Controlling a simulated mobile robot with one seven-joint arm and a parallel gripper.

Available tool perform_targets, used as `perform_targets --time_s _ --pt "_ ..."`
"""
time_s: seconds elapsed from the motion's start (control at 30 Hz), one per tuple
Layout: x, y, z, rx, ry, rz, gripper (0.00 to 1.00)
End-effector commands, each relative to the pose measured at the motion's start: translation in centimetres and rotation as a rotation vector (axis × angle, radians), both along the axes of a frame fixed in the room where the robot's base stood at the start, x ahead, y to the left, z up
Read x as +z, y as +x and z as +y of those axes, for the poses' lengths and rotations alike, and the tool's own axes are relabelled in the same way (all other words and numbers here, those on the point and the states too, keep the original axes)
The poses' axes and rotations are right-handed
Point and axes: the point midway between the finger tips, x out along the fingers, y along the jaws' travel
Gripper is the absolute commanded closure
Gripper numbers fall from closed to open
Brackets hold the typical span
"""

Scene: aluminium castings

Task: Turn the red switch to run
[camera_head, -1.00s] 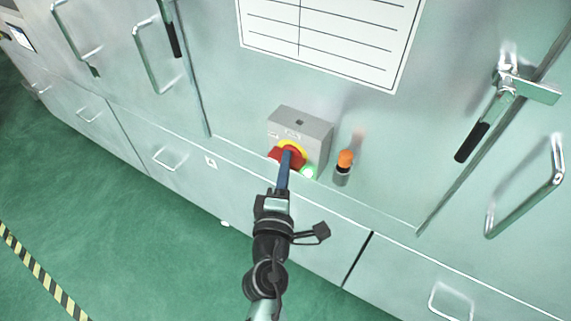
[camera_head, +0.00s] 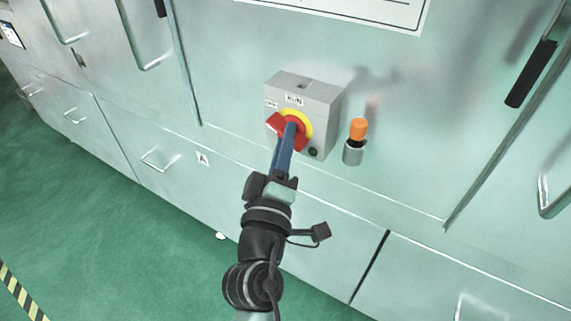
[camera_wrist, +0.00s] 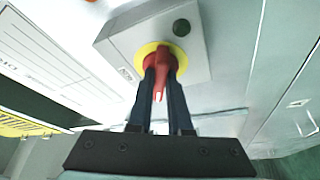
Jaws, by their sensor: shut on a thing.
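The red switch (camera_head: 275,128) sits on a yellow ring (camera_head: 302,117) on the front of a grey box (camera_head: 300,86). A label marked RUN (camera_head: 294,99) is above the ring, and another small label is at its upper left. My gripper (camera_head: 289,130) reaches up to the switch and hides part of it. In the wrist view the red handle (camera_wrist: 160,72) stands between the two dark fingers of my gripper (camera_wrist: 161,85), which are shut on it. A light mark shows on the handle's end. The handle's exact angle to the labels is hard to tell.
A small round lamp (camera_head: 313,152) at the box's lower right is dark. An orange-topped plug (camera_head: 358,130) stands in a grey cylinder just right of the box. The pale cabinet front (camera_head: 420,140) has drawers and bar handles. Green floor (camera_head: 130,260) is open at lower left.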

Motion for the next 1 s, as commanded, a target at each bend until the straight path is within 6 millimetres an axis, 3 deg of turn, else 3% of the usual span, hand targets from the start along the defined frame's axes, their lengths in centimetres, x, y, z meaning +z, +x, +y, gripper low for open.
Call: perform_targets --time_s 0.03,1.0 --pt "-1.20 0.00 0.08 0.001 0.034 -0.022 1.00" --pt "-1.21 0.19 0.46 0.003 0.686 -0.395 1.00"
